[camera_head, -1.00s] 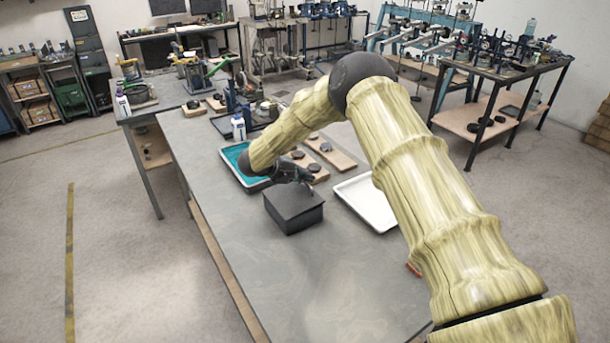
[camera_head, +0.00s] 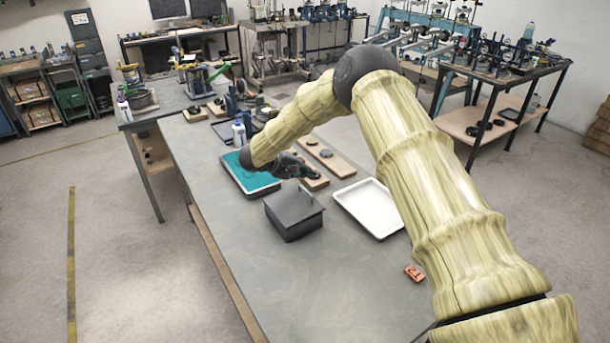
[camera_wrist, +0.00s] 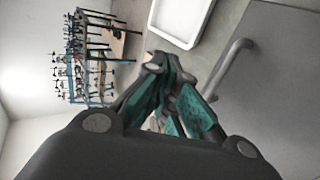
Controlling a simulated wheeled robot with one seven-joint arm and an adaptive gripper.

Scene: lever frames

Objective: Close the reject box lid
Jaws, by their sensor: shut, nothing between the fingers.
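The reject box (camera_head: 290,226) is a dark grey box on the table. Its lid (camera_head: 292,205) lies flat across the top and looks shut, with no gap that I can make out. A thin handle stands up at the lid's right side; a grey bar handle (camera_wrist: 229,66) also shows on the lid in the wrist view. My gripper (camera_head: 312,176) is shut and empty. It is above and behind the lid, apart from it as far as I can tell. The wrist view shows its teal-padded fingers together.
A white tray (camera_head: 347,192) lies right of the box, and a teal-lined tray (camera_head: 233,170) lies behind it to the left. Wooden boards with dark discs lie behind. A small red-orange object (camera_head: 414,273) is at the front right. The table's front left is clear.

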